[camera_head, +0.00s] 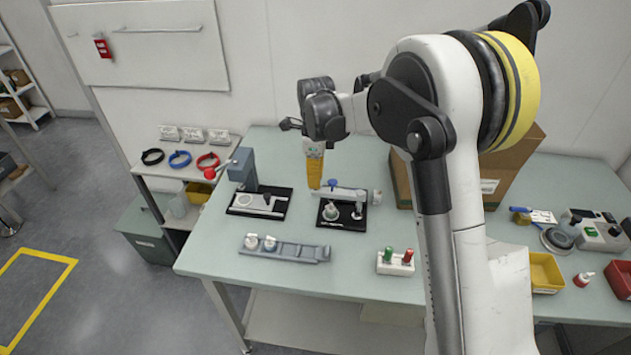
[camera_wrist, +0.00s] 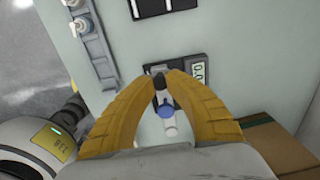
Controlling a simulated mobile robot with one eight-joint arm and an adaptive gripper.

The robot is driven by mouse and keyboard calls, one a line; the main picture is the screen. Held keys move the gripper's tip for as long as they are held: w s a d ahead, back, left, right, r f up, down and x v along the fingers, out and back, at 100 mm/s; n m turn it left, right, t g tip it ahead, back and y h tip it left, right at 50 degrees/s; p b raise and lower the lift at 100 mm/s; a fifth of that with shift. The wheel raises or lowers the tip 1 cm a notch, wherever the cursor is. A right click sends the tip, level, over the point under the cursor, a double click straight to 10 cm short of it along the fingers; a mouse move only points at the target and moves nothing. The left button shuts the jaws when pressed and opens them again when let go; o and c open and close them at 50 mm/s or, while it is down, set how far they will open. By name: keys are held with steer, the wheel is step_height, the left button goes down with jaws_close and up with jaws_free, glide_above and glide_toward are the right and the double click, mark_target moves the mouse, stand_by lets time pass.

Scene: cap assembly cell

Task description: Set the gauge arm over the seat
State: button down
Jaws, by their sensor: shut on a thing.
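The gauge arm (camera_head: 347,193) is a pale bar with a blue knob (camera_head: 332,183), held above a black gauge base (camera_head: 346,225). My gripper (camera_head: 314,184) points down with its yellow fingers at the bar's left end. In the wrist view the fingers (camera_wrist: 159,72) are closed around the bar's end, and the blue knob (camera_wrist: 165,110) shows between them. The seat area, with a pale part (camera_head: 331,211) on it, lies in front of the bar in the head view. The fingers hide it in the wrist view. I cannot tell whether the bar is over it.
A second black-based station (camera_head: 259,203) with a red-ended lever stands to the left. A grey rail (camera_head: 284,249) with white caps lies in front. A block with green and red pegs (camera_head: 396,264) is at front right. A cardboard box (camera_head: 500,178) stands behind my arm.

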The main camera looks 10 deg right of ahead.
stand_by(0.4)
steer(key=c, duration=1.3)
jaws_free()
steer(key=shift+w, duration=0.15)
step_height(320, 180, up, 12)
